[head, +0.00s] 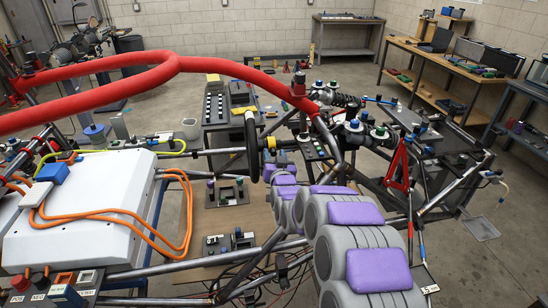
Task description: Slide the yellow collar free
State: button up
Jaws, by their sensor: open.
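A small yellow piece (271,143), which looks like the yellow collar, shows beside the black steering wheel (251,146), near the middle of the head view. It appears to sit on the dark steering shaft, but its fit there is too small to make out. My grey arm with purple pads reaches from the bottom right toward it. My gripper (274,161) is at the arm's far end, just below the yellow piece. It is open; its fingertips are small and partly hidden by my arm, and I cannot tell whether they touch the piece.
A red padded tube (120,88) crosses the upper left above the chassis. A white box (85,210) with orange cables (185,215) fills the left. Benches (440,65) line the back right.

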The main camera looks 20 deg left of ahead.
grip_shut()
dwell(0.3)
dwell(0.3)
